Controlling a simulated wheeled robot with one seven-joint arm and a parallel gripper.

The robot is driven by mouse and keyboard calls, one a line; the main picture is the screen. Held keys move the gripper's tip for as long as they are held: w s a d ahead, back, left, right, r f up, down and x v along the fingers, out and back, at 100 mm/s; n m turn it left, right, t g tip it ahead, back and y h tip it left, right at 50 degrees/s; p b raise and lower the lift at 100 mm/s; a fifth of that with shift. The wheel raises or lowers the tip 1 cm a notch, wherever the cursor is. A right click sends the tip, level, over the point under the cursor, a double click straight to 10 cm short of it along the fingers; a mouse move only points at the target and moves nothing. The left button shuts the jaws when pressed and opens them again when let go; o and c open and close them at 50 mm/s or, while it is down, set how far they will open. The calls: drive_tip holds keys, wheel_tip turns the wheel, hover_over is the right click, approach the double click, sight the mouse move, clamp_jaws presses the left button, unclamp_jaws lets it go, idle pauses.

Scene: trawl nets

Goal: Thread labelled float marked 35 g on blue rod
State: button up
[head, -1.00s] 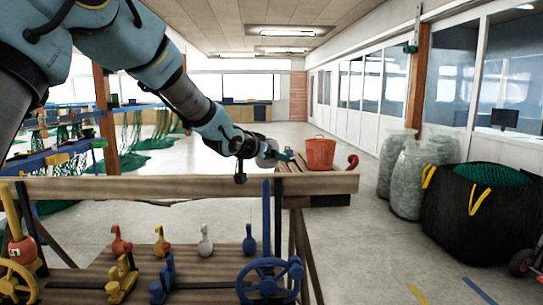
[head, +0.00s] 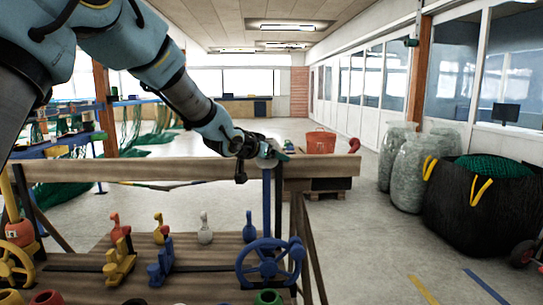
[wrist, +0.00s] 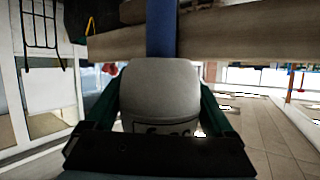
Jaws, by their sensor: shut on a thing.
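My gripper (wrist: 160,100) is shut on a pale grey float (wrist: 158,82) with a dark-printed label. The label is partly hidden by the gripper, so I cannot read its mark. The blue rod (wrist: 161,28) runs behind the float's far end in the wrist view. In the head view the blue rod (head: 266,200) stands upright at the wooden rack, and my gripper (head: 266,153) is at its top end. The held float hardly shows there. I cannot tell whether the rod's tip is inside the float or only lined up with it.
A wooden beam (head: 150,169) crosses the rack. A blue handwheel (head: 268,262) is close to the rod. An orange basket (head: 321,145) stands beyond.

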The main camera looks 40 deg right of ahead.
drive_tip(key=o, duration=1.2)
drive_tip(key=shift+o, duration=0.2)
drive_tip(key=shift+a, duration=0.15)
